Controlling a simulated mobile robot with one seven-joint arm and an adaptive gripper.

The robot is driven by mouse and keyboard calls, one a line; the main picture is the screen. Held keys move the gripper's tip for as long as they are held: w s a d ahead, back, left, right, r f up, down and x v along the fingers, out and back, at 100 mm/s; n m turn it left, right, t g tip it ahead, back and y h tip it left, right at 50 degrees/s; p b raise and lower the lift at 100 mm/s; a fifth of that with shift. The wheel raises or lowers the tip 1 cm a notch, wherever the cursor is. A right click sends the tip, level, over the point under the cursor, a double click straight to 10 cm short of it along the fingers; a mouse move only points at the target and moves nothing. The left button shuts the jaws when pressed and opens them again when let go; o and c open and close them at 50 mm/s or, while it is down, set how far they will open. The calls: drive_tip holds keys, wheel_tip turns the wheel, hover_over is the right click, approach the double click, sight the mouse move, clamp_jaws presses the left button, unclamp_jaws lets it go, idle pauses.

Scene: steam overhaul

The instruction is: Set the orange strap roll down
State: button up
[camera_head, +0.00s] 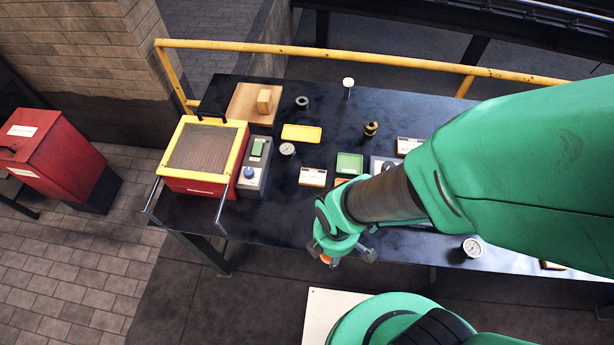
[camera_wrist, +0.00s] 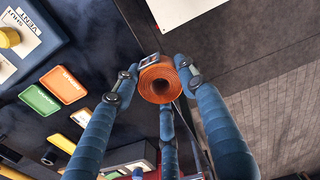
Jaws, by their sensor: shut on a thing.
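The orange strap roll (camera_wrist: 160,82) shows end-on in the wrist view, its coiled layers and dark hollow core visible. My gripper (camera_wrist: 158,78) is shut on it, with blue padded fingers on either side. In the head view my gripper (camera_head: 340,245) is at the front edge of the dark bench (camera_head: 270,218). Only a small orange bit of the roll (camera_head: 327,260) shows below it there. The roll is held in the air, apart from the bench top.
On the bench are a green tray (camera_head: 349,163), a yellow tray (camera_head: 301,133), a red box with a yellow-framed top (camera_head: 206,153), gauges and labels. A yellow rail (camera_head: 370,60) runs behind. A red bin (camera_head: 50,150) stands at left. Bare bench shows front left of my gripper.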

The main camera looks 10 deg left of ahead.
drive_tip(key=shift+f, duration=2.55)
drive_tip(key=shift+w, duration=0.1)
hover_over(304, 220)
drive_tip(key=shift+f+b, duration=0.4)
drive_tip(key=shift+f, duration=0.3)
drive_tip(key=shift+f+b, duration=0.3)
drive_tip(key=shift+f, duration=1.45)
drive_tip(key=shift+f, duration=0.15)
drive_tip(key=o, duration=1.2)
drive_tip(key=shift+o, duration=0.2)
